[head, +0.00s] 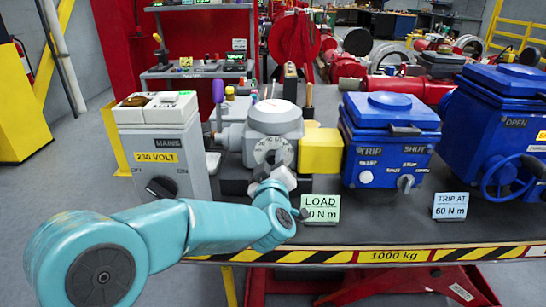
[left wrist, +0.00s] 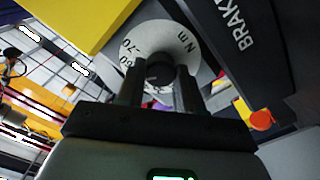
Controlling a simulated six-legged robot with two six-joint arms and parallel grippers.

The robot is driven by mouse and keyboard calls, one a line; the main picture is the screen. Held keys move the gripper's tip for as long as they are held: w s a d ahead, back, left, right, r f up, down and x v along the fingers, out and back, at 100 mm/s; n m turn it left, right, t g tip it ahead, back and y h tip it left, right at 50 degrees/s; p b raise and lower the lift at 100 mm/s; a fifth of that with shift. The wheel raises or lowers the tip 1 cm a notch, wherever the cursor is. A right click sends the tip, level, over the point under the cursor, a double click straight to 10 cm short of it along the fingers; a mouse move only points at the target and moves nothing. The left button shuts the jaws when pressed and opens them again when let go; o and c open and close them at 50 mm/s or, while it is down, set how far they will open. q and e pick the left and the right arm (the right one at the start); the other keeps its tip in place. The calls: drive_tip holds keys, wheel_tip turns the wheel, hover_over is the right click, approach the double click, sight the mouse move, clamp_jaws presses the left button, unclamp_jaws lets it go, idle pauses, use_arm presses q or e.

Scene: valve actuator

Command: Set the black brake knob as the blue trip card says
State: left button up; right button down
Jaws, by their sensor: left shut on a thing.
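The black brake knob (left wrist: 159,66) sits at the centre of a pale round dial (left wrist: 181,44) in the left wrist view. The dial reads 70, N m and a partly covered number. My left gripper (left wrist: 160,84) is shut on the knob, one finger on each side. The blue trip card (head: 450,206) stands at the right and reads TRIP AT 60 N m. My right gripper is out of view.
A green LOAD card (head: 320,208) stands just right of the gripper, its first digit covered. A grey mains box (head: 160,145) is at the left. A yellow block (head: 320,151) and blue actuator boxes (head: 388,140) are at the right. The bench front edge (head: 400,254) is striped.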

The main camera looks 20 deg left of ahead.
use_arm(q)
drive_tip(key=shift+m+p, duration=0.55)
drive_tip(key=shift+m, duration=0.95)
drive_tip(key=o, duration=1)
drive_tip(key=shift+o, duration=0.2)
drive_tip(key=v, duration=1.6)
drive_tip(key=shift+s, duration=0.15)
drive_tip(key=shift+d, duration=0.1)
